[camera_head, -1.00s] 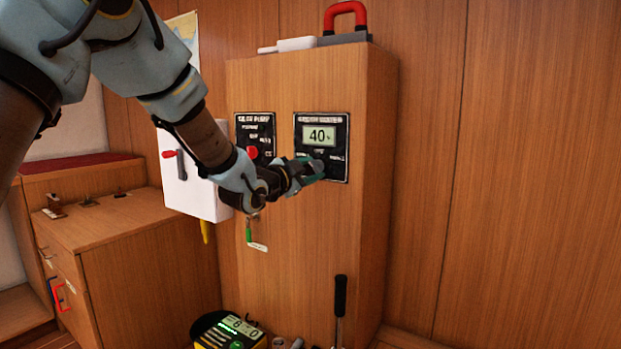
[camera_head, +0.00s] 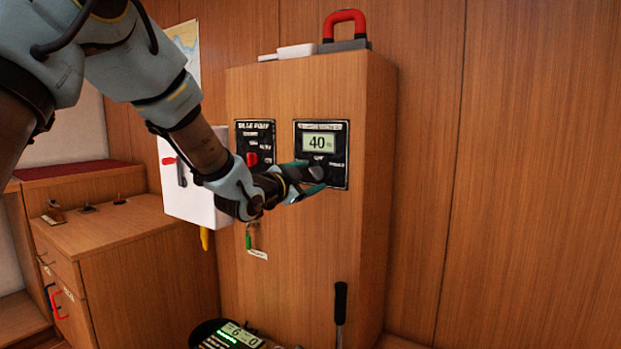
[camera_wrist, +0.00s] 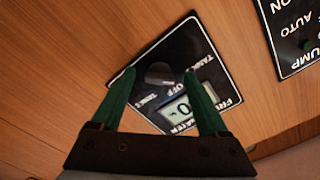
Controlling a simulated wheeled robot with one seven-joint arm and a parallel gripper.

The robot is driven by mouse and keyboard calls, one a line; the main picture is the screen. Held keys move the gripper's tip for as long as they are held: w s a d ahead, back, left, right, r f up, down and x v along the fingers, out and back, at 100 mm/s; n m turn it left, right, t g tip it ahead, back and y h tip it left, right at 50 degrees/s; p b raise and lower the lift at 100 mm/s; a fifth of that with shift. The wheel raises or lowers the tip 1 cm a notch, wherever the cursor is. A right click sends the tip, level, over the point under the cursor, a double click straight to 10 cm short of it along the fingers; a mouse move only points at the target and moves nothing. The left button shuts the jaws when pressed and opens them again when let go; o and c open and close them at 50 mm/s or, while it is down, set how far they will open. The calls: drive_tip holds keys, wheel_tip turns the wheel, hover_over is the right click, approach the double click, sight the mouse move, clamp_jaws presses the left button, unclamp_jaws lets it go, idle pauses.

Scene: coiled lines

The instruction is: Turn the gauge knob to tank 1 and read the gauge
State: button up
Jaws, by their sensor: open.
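The black gauge panel (camera_head: 338,137) is on the right of the front of the wooden cabinet. Its lit display (camera_head: 319,143) reads 40 with a small unit mark. A dark knob (camera_wrist: 160,73) sits below the display; the wrist view shows the panel turned over, with OFF and tank labels around it. Which label the knob points to I cannot tell. My gripper (camera_wrist: 160,76) is open, its two green fingers on either side of the knob. In the head view my gripper (camera_head: 312,176) covers the panel's lower left. Whether the fingers touch the knob is unclear.
The bilge pump panel (camera_head: 255,143) with a red switch is just left of the gauge. A white box (camera_head: 190,190) with a red handle is farther left. Keys with a green tag (camera_head: 249,238) hang below. The right cabinet face is bare.

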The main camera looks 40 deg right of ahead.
drive_tip(key=b+v, duration=0.1)
drive_tip(key=v, duration=0.9)
drive_tip(key=w+a+f+n+t+y, duration=0.2)
drive_tip(key=w+a+f+n+y, duration=0.4)
drive_tip(key=a, duration=0.5)
drive_tip(key=w+a+f+n+t+y, duration=0.2)
drive_tip(key=w+a+f+n+y, duration=0.35)
drive_tip(key=a, duration=0.65)
drive_tip(key=a+f+n+g+y, duration=0.1)
drive_tip(key=a+f+n+y, duration=0.3)
drive_tip(key=a, duration=0.6)
drive_tip(key=s+a+f+n+g+y, duration=0.1)
drive_tip(key=s+a+f+n+g, duration=0.2)
drive_tip(key=s+a, duration=0.35)
drive_tip(key=s+a+f+n+g+y, duration=0.1)
drive_tip(key=s+a+f+n+g, duration=0.25)
drive_tip(key=a, duration=0.55)
wheel_tip(320, 180, up, 15)
drive_tip(key=s+p, duration=0.1)
drive_tip(key=p, duration=1.3)
drive_tip(key=shift+s+a+n, duration=0.15)
drive_tip(key=shift+n, duration=0.15)
